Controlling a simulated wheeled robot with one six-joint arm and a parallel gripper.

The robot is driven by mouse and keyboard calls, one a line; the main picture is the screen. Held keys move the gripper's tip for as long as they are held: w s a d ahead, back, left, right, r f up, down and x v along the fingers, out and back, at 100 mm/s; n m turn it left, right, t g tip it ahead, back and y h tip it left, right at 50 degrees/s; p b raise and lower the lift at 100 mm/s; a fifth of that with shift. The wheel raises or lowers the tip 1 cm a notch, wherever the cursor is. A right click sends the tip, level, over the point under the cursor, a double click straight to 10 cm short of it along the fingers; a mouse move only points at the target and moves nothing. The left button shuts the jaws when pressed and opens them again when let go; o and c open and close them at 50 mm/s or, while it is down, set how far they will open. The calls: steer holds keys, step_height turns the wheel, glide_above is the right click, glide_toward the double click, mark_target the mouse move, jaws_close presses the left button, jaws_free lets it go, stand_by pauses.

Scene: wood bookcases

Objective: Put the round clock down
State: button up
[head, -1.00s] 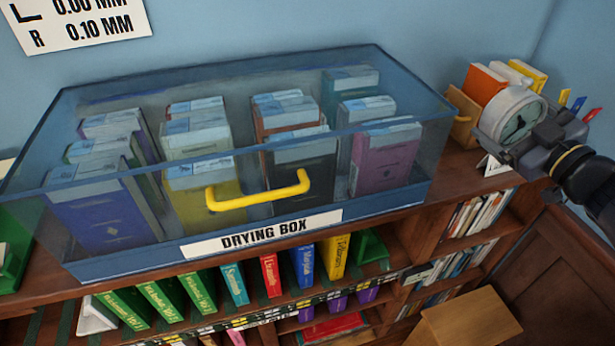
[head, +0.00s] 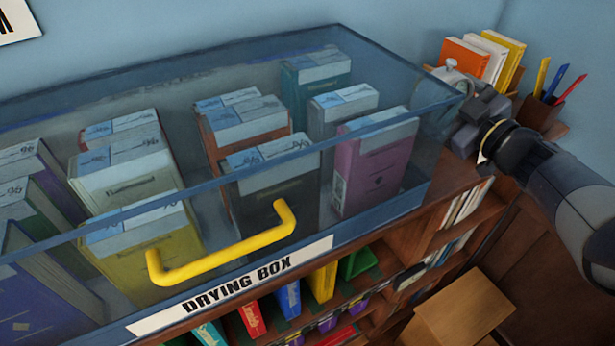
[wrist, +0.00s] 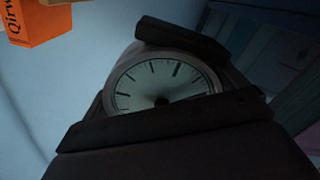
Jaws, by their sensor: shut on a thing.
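The round clock (head: 449,71) is silver-grey with a pale face. In the head view only its upper part shows clearly, at the right end of the drying box, partly hidden by the box's edge and my gripper. My gripper (head: 474,110) is shut on the clock. In the wrist view the clock's pale dial (wrist: 160,82) with black ticks sits between the two dark fingers (wrist: 178,72), and the lower finger covers the bottom of the dial. I cannot tell whether the clock touches the shelf top.
The clear drying box (head: 290,255) with several books fills most of the bookcase top. Orange, white and yellow books (head: 484,58) stand behind the clock. A pen holder (head: 538,113) is at the right. Some bare wood (head: 452,180) shows below my gripper.

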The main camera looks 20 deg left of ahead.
steer(key=shift+s+d+f, duration=0.1)
step_height(320, 180, down, 10)
steer(key=shift+r, duration=0.2)
stand_by(0.3)
steer(key=shift+f, duration=0.25)
steer(key=o, duration=0.9)
steer(key=shift+r, duration=0.2)
